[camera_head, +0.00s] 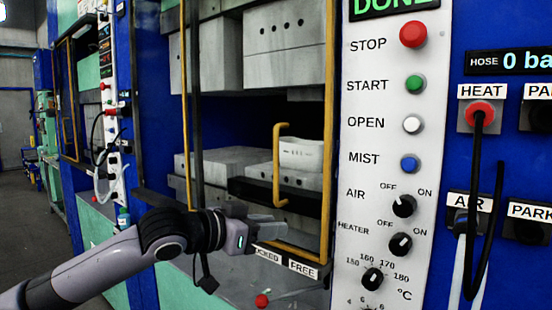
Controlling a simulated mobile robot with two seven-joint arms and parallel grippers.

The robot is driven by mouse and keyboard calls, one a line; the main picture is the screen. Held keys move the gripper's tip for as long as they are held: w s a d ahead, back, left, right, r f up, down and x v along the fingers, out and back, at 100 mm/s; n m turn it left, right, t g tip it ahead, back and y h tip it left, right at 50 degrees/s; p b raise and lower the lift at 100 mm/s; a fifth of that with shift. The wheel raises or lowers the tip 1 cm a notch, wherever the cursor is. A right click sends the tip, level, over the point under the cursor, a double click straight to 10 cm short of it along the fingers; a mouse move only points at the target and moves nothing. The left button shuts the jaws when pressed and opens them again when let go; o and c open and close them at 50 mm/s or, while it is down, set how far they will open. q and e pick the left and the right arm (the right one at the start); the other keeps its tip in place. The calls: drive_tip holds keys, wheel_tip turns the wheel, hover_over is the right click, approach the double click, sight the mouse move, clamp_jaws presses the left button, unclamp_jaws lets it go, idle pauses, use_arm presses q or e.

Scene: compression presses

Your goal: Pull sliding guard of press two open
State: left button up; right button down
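The sliding guard (327,140) of the near press is a yellow-edged frame standing across the press opening. Its yellow bar handle (277,165) stands upright near the guard's right side. Grey metal blocks (285,50) of the press show behind it. My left gripper (268,220) is in front of the guard's lower part, below the handle and apart from it. Its fingers point right, look spread and hold nothing. My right gripper is not in view.
A white control panel (385,250) with buttons and knobs stands right of the guard. Black hose (475,170) hangs at the far right. A label strip (302,267) reading FREE sits under the guard. Another press (65,100) stands at the left, beside open floor (35,230).

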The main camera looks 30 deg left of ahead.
sight(272, 157)
use_arm(q)
drive_tip(key=s+a+r+t, duration=0.15)
drive_tip(key=a+r, duration=0.25)
drive_tip(key=r, duration=0.8)
drive_tip(key=shift+n+t, duration=0.3)
drive_tip(key=shift+t, duration=0.15)
drive_tip(key=shift+d+p+x, duration=0.2)
drive_tip(key=shift+p+x, duration=1.7)
drive_tip(key=shift+x, duration=1.75)
drive_tip(key=shift+s, duration=0.1)
drive_tip(key=shift+c, duration=0.3)
clamp_jaws()
